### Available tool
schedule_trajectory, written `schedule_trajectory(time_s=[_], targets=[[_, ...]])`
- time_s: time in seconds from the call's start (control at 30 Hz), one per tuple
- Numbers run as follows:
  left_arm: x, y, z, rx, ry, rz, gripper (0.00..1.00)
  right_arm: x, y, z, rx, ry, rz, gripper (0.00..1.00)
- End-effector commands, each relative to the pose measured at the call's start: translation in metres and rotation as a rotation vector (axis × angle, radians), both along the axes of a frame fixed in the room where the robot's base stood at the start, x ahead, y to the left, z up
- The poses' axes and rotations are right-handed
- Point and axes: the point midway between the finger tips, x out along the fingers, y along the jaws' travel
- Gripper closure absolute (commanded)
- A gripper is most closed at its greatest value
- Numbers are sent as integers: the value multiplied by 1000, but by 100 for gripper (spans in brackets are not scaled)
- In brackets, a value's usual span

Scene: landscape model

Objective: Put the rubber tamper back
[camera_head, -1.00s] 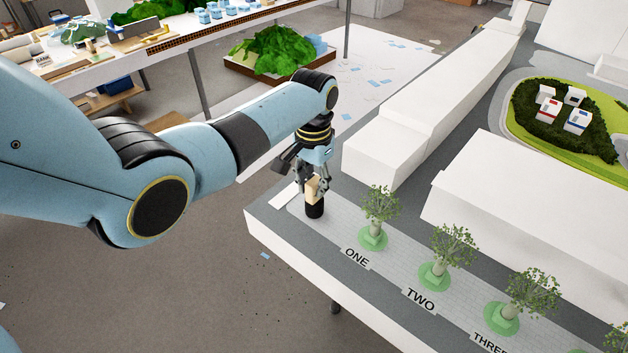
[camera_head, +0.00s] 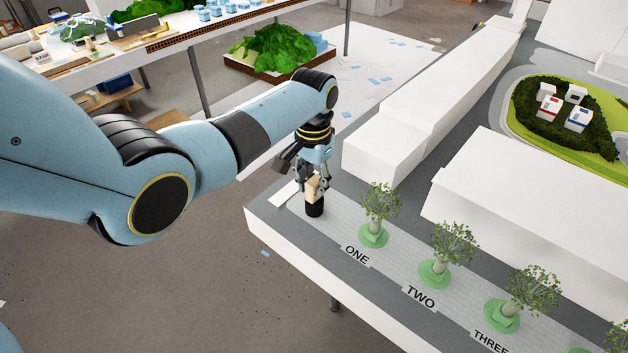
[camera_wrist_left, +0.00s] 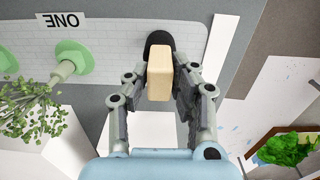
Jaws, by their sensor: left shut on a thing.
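The rubber tamper has a pale wooden block handle (camera_wrist_left: 160,73) and a black rubber foot (camera_head: 314,210). My left gripper (camera_head: 313,190) comes down from above and is shut on the wooden handle. In the left wrist view its two fingers (camera_wrist_left: 158,90) flank the block, and the black foot shows behind it. The foot looks to be at the strip's surface; I cannot tell whether it bears on it. My right gripper is not in view.
Model trees on green discs stand along the strip, the nearest (camera_head: 374,235) beside the label ONE (camera_head: 356,256). A white card (camera_head: 285,194) lies left of the tamper. A long white building block (camera_head: 385,160) stands behind. The table's edge is close on the left.

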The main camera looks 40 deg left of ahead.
Motion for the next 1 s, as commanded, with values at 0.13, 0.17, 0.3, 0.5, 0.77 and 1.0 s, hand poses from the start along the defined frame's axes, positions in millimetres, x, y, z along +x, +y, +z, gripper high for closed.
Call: schedule_trajectory(time_s=[0.13,0.17,0.3,0.5,0.77,1.0], targets=[[0,0,0,0,-1,0,64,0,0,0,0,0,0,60],[0,0,0,0,-1,0,60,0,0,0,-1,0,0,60],[0,0,0,0,-1,0,50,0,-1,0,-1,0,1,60],[0,0,0,0,0,0,50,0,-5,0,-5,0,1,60],[1,1,34,2,-5,-1,50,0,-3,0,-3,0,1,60],[1,1,88,0,-4,0,50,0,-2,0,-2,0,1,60]])
